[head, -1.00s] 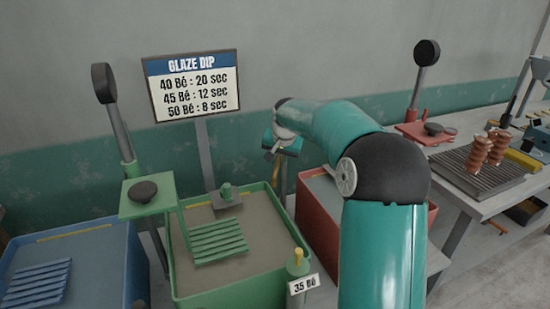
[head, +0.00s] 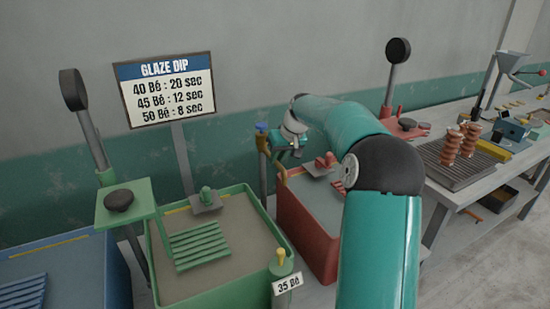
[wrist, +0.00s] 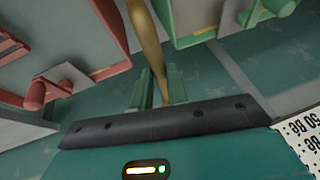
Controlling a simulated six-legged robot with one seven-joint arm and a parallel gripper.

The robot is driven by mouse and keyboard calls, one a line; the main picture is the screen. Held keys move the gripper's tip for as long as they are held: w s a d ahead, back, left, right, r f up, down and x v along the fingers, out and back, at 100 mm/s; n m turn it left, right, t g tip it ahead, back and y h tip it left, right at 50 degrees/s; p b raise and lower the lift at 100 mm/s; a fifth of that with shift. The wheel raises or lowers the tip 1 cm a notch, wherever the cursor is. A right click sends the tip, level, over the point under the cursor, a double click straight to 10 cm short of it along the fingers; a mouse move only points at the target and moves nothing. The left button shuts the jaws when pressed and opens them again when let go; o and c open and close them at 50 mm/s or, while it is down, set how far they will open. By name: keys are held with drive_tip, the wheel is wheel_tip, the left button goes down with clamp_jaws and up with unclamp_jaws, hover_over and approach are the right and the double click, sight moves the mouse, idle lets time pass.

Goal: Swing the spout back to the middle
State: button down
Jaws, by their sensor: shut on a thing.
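The spout (head: 281,170) is a thin brass pipe at the back, on a post with a blue top (head: 262,127), between the green tub (head: 158,262) and the red tub (head: 290,215). My gripper (head: 291,148) is at the spout, near the red tub's back left corner. In the wrist view the brass pipe (wrist: 146,40) runs between my two green fingers (wrist: 158,88), which are shut on it. The pipe shows there over the gap between the red tub and the green tub. My arm hides part of the red tub in the head view.
A glaze sign (head: 165,88) stands behind the green tub. A green stand with a black disc (head: 119,200) is at its left corner, and a 35 Bé tag (head: 288,284) at its front right. A blue tub (head: 90,265) is at left, a bench with clay pieces (head: 460,140) at right.

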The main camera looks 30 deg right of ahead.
idle(0.3)
drive_tip(key=c, duration=1.4)
unclamp_jaws()
drive_tip(key=shift+o, duration=0.2)
drive_tip(key=v, duration=1.4)
